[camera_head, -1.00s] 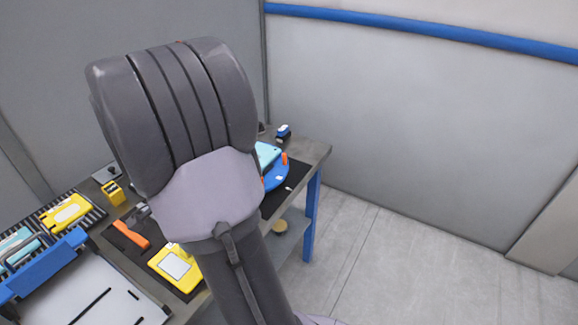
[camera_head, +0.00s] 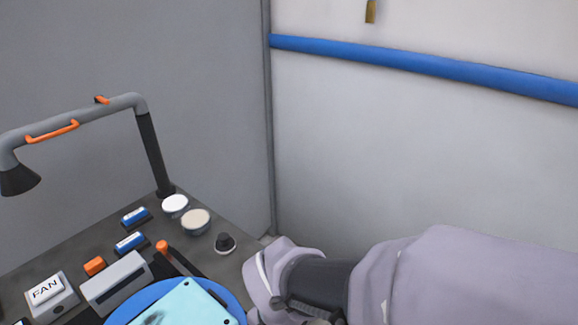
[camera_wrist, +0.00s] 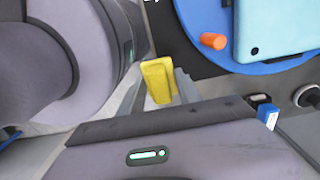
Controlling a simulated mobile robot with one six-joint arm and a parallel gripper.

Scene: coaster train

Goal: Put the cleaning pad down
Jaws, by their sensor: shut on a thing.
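In the wrist view my gripper (camera_wrist: 158,88) is shut on a yellow block (camera_wrist: 158,78), which appears to be the cleaning pad. It is held at the fingertips beside the blue round plate (camera_wrist: 200,45). I cannot tell whether the block touches anything beneath it. In the head view my arm reaches in from the lower right, and the fingers and yellow block cannot be made out there.
A light-blue device (camera_head: 185,305) lies on the blue plate. An orange peg (camera_wrist: 213,41) stands at its rim.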

